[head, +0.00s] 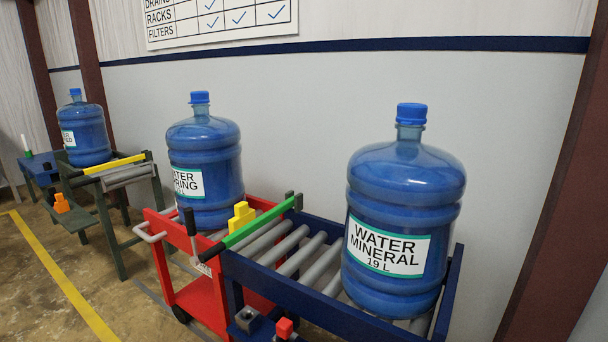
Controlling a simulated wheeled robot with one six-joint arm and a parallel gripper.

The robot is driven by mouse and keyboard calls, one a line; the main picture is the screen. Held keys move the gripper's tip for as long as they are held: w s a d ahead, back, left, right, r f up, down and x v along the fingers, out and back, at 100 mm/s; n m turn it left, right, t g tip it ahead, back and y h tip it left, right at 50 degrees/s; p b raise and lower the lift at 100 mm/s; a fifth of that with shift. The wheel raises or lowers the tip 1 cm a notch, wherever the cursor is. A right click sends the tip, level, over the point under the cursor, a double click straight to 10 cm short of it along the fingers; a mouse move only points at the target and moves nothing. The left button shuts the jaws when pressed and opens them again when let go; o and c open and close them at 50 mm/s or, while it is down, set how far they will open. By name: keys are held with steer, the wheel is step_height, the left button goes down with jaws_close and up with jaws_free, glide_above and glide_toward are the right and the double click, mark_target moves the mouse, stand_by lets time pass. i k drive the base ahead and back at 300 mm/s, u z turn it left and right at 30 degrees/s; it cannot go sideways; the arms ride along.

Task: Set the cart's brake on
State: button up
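The red cart (162,262) stands in the middle, against the left end of a blue roller stand. A lever with a black grip (190,222) stands nearly upright at the cart's front side. A small pale plate (201,266) sits at the lever's foot; its marking is too small to read. A blue jug labelled as spring water (207,165) stands on the cart. My gripper is not in view.
A green bar (262,222) with a black end lies between cart and blue roller stand (290,308), beside a yellow block (241,217). A mineral water jug (400,215) stands on that stand. A dark green stand (110,225) with a yellow bar (114,164) is left. Floor at lower left is clear.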

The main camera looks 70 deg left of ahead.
mark_target(189, 215)
steer(key=z, duration=0.15)
steer(key=k, duration=1.95)
steer(key=u, duration=2.4)
steer(key=k, duration=0.65)
steer(key=u, duration=0.45)
steer(key=i, duration=1.1)
steer(key=z, duration=0.05)
